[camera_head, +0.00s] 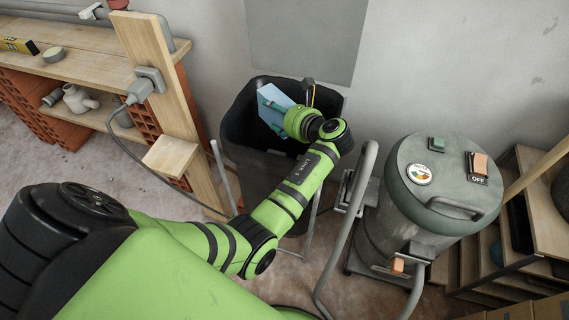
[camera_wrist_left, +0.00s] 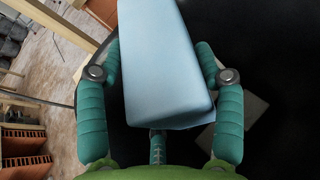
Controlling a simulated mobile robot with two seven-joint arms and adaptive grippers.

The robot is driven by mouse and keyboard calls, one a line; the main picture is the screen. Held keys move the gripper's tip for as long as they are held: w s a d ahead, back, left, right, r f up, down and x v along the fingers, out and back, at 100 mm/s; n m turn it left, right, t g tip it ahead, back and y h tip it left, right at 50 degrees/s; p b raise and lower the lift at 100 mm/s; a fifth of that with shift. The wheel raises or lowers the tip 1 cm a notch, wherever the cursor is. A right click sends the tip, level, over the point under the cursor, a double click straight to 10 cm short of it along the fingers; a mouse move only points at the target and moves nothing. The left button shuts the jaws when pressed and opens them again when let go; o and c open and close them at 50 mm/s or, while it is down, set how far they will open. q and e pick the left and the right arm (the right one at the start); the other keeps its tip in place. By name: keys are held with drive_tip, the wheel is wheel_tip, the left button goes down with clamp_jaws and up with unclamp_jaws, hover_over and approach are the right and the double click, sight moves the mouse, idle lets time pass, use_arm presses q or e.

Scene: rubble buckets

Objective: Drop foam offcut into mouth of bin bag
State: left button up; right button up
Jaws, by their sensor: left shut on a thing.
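The foam offcut (camera_head: 271,106) is a pale blue block. It shows large in the left wrist view (camera_wrist_left: 160,60), between the teal fingers of my left gripper (camera_wrist_left: 160,75), which is shut on it. In the head view my left gripper (camera_head: 280,114) holds the block tilted at the mouth of the black bin bag (camera_head: 240,118). The bag hangs open on a metal frame against the wall. In the left wrist view the bag's dark inside (camera_wrist_left: 275,60) lies behind the block. My left forearm hides part of the bag's front and right side. My right gripper is out of view.
A grey vacuum drum (camera_head: 430,215) with a bent metal handle stands right of the bag. A wooden post (camera_head: 160,80) with a plug and cable stands to the left, beside a wooden workbench (camera_head: 75,45) on bricks. Shelving is at the far right.

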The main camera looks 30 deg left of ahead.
use_arm(q)
drive_tip(key=shift+r, duration=0.1)
drive_tip(key=o, duration=1)
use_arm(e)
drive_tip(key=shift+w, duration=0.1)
use_arm(q)
wheel_tip(320, 180, up, 10)
